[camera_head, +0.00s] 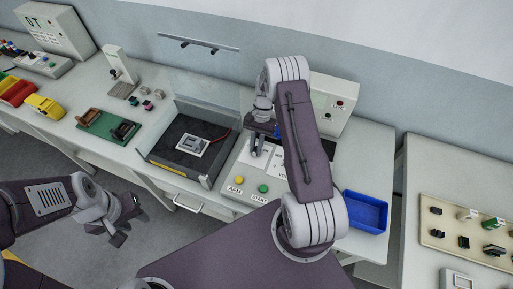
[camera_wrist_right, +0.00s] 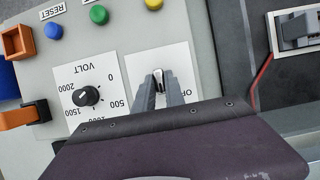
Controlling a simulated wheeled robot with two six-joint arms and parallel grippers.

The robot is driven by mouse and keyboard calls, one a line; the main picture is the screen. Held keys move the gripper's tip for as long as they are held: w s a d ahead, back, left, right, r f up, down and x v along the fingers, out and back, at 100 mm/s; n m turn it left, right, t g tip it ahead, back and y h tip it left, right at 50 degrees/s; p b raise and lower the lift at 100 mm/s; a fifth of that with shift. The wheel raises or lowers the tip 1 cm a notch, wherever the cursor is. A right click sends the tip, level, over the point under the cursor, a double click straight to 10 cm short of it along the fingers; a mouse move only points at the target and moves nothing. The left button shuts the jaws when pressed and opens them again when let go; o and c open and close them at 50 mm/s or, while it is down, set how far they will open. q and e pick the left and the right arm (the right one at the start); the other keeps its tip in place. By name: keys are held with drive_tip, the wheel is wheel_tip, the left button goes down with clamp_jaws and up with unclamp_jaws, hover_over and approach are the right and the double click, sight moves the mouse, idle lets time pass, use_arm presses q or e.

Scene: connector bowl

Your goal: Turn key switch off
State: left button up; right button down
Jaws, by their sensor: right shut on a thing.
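The key switch (camera_wrist_right: 157,76) has a small metal key on a white plate (camera_wrist_right: 180,58). The plate's lettering is mostly covered, with only "O" and part of another letter showing. My right gripper (camera_wrist_right: 160,86) is shut on the key, one finger on each side; the key's top shows between the fingertips. In the head view my right gripper (camera_head: 256,150) is down at the control panel (camera_head: 236,178), where its fingers and arm hide the switch. My left gripper (camera_head: 120,228) hangs low at the left, away from the bench; its finger gap is unclear.
Beside the switch are a VOLT knob (camera_wrist_right: 86,96), a green button (camera_wrist_right: 98,15) and a yellow button (camera_wrist_right: 153,4). An orange-handled part (camera_wrist_right: 25,115) is at the wrist view's left. A black test bay (camera_head: 180,155) and a blue bin (camera_head: 365,211) flank the panel.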

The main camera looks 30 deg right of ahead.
drive_tip(key=n+g+h, duration=0.1)
drive_tip(key=n, duration=0.3)
drive_tip(key=shift+w+a+n+b, duration=0.1)
drive_tip(key=shift+n+b, duration=0.2)
drive_tip(key=shift+b, duration=0.1)
drive_tip(key=shift+n+h, duration=1)
drive_tip(key=shift+n, duration=1)
drive_tip(key=shift+a+n, duration=0.1)
drive_tip(key=shift+n, duration=0.2)
drive_tip(key=c, duration=1.4)
unclamp_jaws()
drive_tip(key=b+v, duration=0.2)
drive_tip(key=v, duration=0.7)
drive_tip(key=shift+w, duration=0.2)
